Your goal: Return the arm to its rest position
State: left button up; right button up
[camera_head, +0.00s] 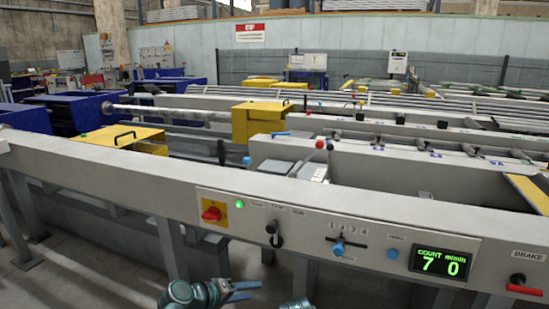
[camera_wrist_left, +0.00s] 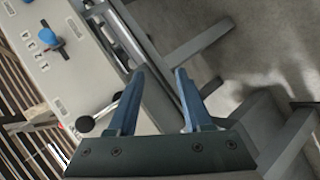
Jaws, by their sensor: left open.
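My left gripper (camera_head: 248,291) is low in the head view, in front of the runout table's front panel (camera_head: 340,235) and apart from it. In the left wrist view my left gripper (camera_wrist_left: 160,72) has its two blue fingers spread, with nothing between them. The panel also shows in the wrist view (camera_wrist_left: 62,85), tilted, at the left with a blue knob (camera_wrist_left: 50,38) on it. A small teal piece of my own body shows at the bottom edge of the head view. My right gripper cannot be made out.
The front panel carries a red switch (camera_head: 212,212), a black lever (camera_head: 272,230), a blue knob (camera_head: 338,247), a display (camera_head: 441,263) reading 7 and 0, and a red brake handle (camera_head: 524,286). Table legs (camera_head: 172,248) stand below. Concrete floor (camera_wrist_left: 260,50) is open at right in the wrist view.

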pick_arm(q)
jog(key=s+d+f+m+g+y, duration=0.1)
jog(key=s+f+m+g+y, duration=0.35)
jog(key=s, duration=0.35)
jog(key=s+d+f+m+g+y, duration=0.2)
jog(key=s+f+m+g+y, duration=0.3)
jog(key=s, duration=0.3)
notch_tip(320, 180, up, 38)
jog(key=n+t+p, duration=0.1)
jog(key=p, duration=3.8)
jog(key=shift+s+a+f+y, duration=0.2)
jog(key=shift+a+f+y, duration=0.05)
jog(key=shift+a+y, duration=0.1)
pick_arm(e)
notch_tip(320, 180, up, 39)
jog(key=shift+c, duration=0.3)
